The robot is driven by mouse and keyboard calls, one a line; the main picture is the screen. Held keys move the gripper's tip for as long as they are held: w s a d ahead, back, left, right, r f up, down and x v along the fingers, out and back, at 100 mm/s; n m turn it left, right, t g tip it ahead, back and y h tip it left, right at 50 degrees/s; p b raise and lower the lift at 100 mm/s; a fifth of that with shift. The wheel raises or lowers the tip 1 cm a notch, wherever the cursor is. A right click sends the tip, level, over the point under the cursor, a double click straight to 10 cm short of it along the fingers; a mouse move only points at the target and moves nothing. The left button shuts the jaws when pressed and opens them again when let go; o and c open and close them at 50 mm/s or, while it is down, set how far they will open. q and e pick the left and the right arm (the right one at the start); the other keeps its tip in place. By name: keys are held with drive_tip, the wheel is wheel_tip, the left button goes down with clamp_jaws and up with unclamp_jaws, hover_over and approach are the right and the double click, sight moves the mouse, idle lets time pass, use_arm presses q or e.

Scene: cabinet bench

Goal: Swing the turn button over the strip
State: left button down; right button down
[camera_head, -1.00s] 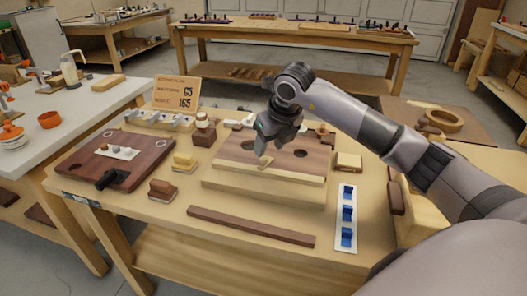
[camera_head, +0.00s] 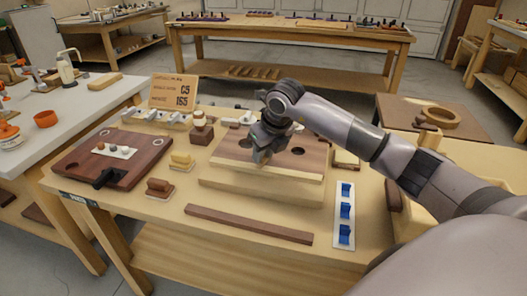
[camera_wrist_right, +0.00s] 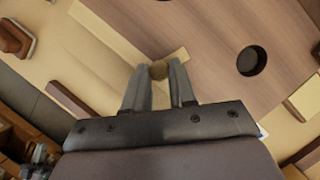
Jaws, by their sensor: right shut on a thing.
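The turn button (camera_wrist_right: 174,58) is a small pale wooden bar in the right wrist view, lying at the edge of the brown board top (camera_wrist_right: 205,35). A round brownish knob (camera_wrist_right: 158,70) sits at its near end, between the fingertips. My right gripper (camera_wrist_right: 159,68) is shut on this knob. In the head view my right gripper (camera_head: 262,158) is at the front edge of the board and hides most of the button. A pale strip (camera_head: 300,174) runs along the board's front; it also shows in the right wrist view (camera_wrist_right: 112,32). My left gripper is out of view.
A long dark bar (camera_head: 248,225) lies in front. A white plate with blue clips (camera_head: 345,212) lies at right. Yellow (camera_head: 181,161) and brown (camera_head: 159,187) blocks and a dark board (camera_head: 115,160) lie at left.

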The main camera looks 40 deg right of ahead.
drive_tip(key=shift+s+d+n+y+b, duration=0.15)
drive_tip(key=shift+n+y, duration=0.05)
drive_tip(key=shift+n, duration=0.4)
drive_tip(key=shift+s+d+n+y+b, duration=0.1)
drive_tip(key=shift+d+n+y+b, duration=0.1)
drive_tip(key=shift+n, duration=0.4)
drive_tip(key=shift+n+y, duration=0.3)
drive_tip(key=shift+n, duration=0.2)
drive_tip(key=shift+s, duration=0.1)
drive_tip(key=c, duration=0.9)
unclamp_jaws()
drive_tip(key=shift+c, duration=0.2)
